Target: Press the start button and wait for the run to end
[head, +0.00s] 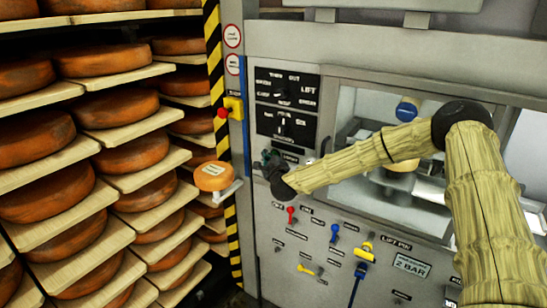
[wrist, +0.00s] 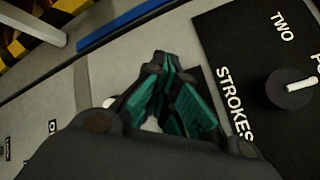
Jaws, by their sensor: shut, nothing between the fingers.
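The machine's grey front panel (head: 350,215) fills the right of the head view. My gripper (head: 268,156) is shut and empty, close to the panel just below the black selector plates. In the wrist view its teal-padded fingers (wrist: 162,62) come together over the grey panel, beside a black plate (wrist: 228,60) marked "STROKES" and "TWO". That plate carries a round dial (wrist: 290,88) with a white pointer. A small white round part (wrist: 109,102) shows beside the fingers. I cannot make out which control is the start button; my gripper covers that part of the panel. Contact cannot be told.
A red emergency-type button (head: 222,113) on a yellow box is left of the panel. An orange cheese wheel (head: 213,176) rests on a small support near my gripper. Shelves of cheese wheels (head: 120,108) fill the left. Red, blue and yellow levers (head: 334,232) project below my arm.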

